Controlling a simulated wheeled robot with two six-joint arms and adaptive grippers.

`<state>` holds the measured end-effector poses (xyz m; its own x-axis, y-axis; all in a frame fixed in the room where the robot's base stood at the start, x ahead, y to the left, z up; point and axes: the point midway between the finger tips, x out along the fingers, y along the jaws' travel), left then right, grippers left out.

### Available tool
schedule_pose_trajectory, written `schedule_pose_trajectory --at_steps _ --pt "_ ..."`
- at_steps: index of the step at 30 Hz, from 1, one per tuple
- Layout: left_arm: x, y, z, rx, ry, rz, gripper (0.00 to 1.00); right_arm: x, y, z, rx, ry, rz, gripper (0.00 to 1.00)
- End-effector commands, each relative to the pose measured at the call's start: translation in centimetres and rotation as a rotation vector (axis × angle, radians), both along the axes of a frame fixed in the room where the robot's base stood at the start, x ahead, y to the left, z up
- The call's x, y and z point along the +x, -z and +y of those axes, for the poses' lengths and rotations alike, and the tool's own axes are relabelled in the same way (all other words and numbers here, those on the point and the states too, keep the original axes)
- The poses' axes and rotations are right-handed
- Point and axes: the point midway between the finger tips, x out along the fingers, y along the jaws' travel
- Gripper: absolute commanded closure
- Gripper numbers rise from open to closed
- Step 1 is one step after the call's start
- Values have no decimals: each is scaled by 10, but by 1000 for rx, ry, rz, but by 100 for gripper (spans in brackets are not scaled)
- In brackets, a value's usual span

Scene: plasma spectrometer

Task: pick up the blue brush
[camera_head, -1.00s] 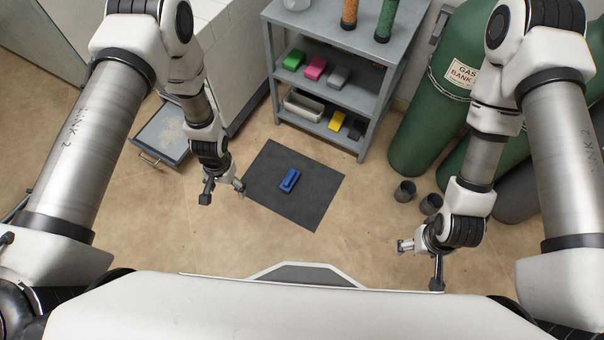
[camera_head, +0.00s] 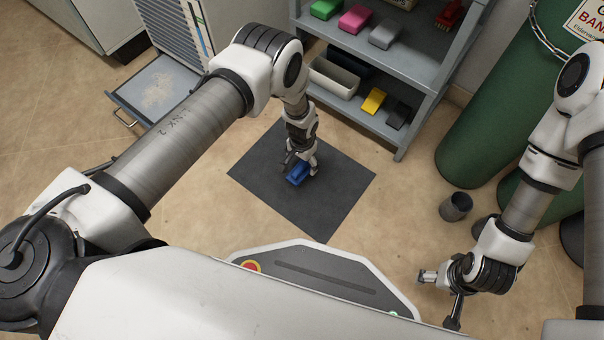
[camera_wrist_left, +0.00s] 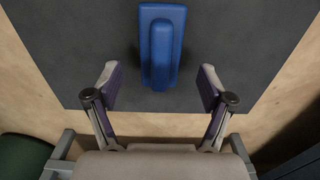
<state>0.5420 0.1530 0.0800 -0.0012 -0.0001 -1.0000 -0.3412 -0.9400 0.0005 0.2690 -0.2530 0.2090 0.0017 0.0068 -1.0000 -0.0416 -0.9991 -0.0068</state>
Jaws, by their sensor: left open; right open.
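The blue brush (camera_head: 298,174) lies on a dark grey mat (camera_head: 335,205) on the floor. In the left wrist view the brush (camera_wrist_left: 161,47) points lengthwise toward the gripper, its near end just ahead of and between the fingertips. My left gripper (camera_head: 301,165) is over the mat at the brush and partly covers it in the head view. In the left wrist view the left gripper (camera_wrist_left: 157,88) is open, with its fingers apart on either side of the brush's line, and empty. My right gripper (camera_head: 440,297) is open and empty, well to the right, away from the mat.
A grey shelf unit (camera_head: 437,73) behind the mat holds green, pink, grey, yellow and black blocks and a bin (camera_head: 334,76). Green gas cylinders (camera_head: 492,134) and a dark cup (camera_head: 456,206) stand to the right. An open drawer (camera_head: 160,92) is at left.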

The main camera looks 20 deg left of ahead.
Motion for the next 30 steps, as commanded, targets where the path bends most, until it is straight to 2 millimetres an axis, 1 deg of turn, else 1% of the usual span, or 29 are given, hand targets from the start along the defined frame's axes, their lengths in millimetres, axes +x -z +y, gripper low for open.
schedule_pose_trajectory --at_steps 1,3,6,9,14,17,18,20,23,24,30 --pt "-1 12 0 0 0 0 19 0 10 0 0 1 -1 24" --pt "-2 27 1 0 0 0 19 1 23 0 0 3 -3 24" --pt "-2 44 1 -1 0 -2 19 2 35 -1 -1 6 -4 24" --pt "-2 49 1 0 0 -1 19 2 37 -1 -1 8 -5 24" --pt "-2 46 1 0 0 -1 19 2 34 -1 -1 8 -6 24" --pt "-3 46 1 0 0 -1 51 2 34 -1 -1 8 -6 24" --pt "-2 46 1 0 0 -1 65 2 34 -1 -1 8 -5 24" --pt "-3 46 1 0 0 -1 85 2 34 -1 -1 8 -5 24" --pt "-3 46 1 0 0 -1 85 2 34 -1 -1 8 -5 24" --pt "-2 46 1 0 0 -1 91 2 34 -1 -1 8 -5 24" --pt "-2 45 1 0 0 -1 91 2 33 -1 -1 8 -5 24"
